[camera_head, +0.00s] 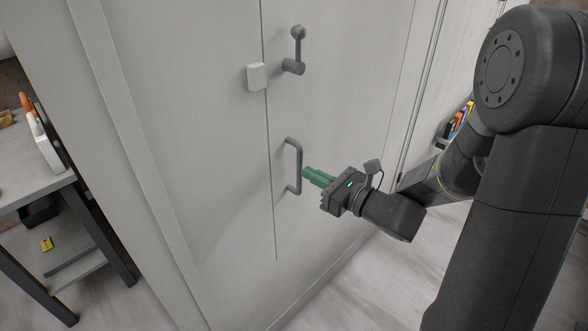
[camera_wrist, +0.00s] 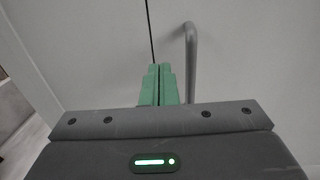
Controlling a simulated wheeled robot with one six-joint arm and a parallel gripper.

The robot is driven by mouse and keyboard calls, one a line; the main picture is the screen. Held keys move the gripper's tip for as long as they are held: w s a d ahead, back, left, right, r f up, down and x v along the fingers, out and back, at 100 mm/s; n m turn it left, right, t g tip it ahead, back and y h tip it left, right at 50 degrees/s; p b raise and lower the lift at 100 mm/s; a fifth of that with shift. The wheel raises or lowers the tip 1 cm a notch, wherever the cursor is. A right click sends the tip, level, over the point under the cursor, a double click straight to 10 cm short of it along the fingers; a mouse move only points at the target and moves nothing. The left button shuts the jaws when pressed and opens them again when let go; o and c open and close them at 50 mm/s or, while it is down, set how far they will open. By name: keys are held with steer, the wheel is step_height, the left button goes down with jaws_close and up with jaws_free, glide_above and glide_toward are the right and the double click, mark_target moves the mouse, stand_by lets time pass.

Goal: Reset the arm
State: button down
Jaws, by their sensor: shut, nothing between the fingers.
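My gripper (camera_head: 306,174) has green fingers and is in front of a pale cabinet door (camera_head: 340,90), close to a grey bar handle (camera_head: 297,165). In the wrist view the green fingers (camera_wrist: 159,72) are closed together with nothing between them. The handle (camera_wrist: 191,60) stands just to their right there, and the dark door seam (camera_wrist: 149,30) runs above them. In the head view the fingertips are beside the handle's lower right; whether they touch it I cannot tell.
Above the handle are a grey knobbed lever (camera_head: 297,50) and a small white box (camera_head: 257,77) at the seam. Light floor (camera_head: 340,300) shows in front of the cabinet.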

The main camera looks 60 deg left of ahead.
mark_target(276, 154)
steer(key=v, duration=0.5)
steer(key=shift+s+d, duration=0.1)
steer(key=shift+s, duration=0.1)
steer(key=x, duration=0.4)
steer(key=p+x, duration=0.1)
steer(key=x, duration=0.4)
steer(key=w+x, duration=0.1)
steer(key=x, duration=0.4)
steer(key=shift+p, duration=0.3)
steer(key=shift+w, duration=0.1)
